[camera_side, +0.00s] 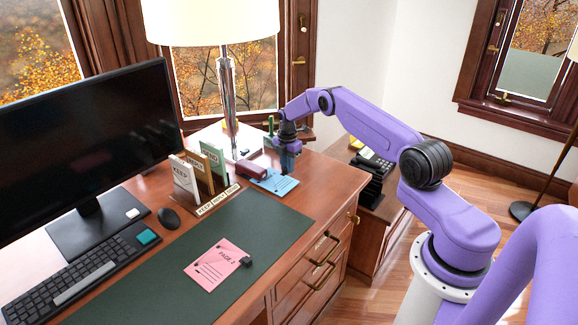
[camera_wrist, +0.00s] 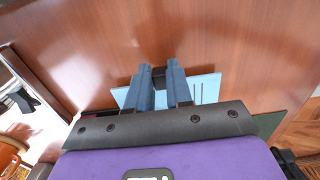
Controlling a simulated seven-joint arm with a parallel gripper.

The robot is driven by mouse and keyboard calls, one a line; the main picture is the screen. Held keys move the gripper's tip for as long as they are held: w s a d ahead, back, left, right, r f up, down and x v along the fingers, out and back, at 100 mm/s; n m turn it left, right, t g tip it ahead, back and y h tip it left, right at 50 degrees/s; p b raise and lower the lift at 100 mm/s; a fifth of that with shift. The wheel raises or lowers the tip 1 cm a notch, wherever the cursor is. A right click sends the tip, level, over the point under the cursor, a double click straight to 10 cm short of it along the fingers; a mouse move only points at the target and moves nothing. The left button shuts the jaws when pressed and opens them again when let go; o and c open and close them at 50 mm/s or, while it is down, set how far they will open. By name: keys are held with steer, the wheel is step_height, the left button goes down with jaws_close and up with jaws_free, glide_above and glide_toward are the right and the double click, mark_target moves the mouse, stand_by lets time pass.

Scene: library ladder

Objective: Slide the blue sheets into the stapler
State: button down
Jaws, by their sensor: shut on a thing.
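The blue sheets (camera_side: 274,182) lie flat, on or just above the desk near its right back edge; they also show in the wrist view (camera_wrist: 208,87). The maroon stapler (camera_side: 250,170) is just left of them, against or over their left edge; I cannot tell whether the edge is inside its mouth. My gripper (camera_side: 288,168) points down at the right part of the sheets. In the wrist view its blue fingers (camera_wrist: 160,78) are shut on a small black block (camera_wrist: 158,76), which looks like a clip on the sheets. The fingers hide part of the sheets.
A lamp (camera_side: 228,100) stands behind the stapler. Upright card holders (camera_side: 200,175) stand left of it. Pink sheets (camera_side: 212,262) with a black clip (camera_side: 246,262) lie on the green mat (camera_side: 255,225). A monitor (camera_side: 90,130), keyboard (camera_side: 75,275) and mouse (camera_side: 168,218) fill the left.

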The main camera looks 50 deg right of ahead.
steer(key=c, duration=0.9)
jaws_free()
steer(key=shift+c, duration=0.2)
steer(key=shift+r, duration=0.1)
steer(key=shift+r, duration=3.4)
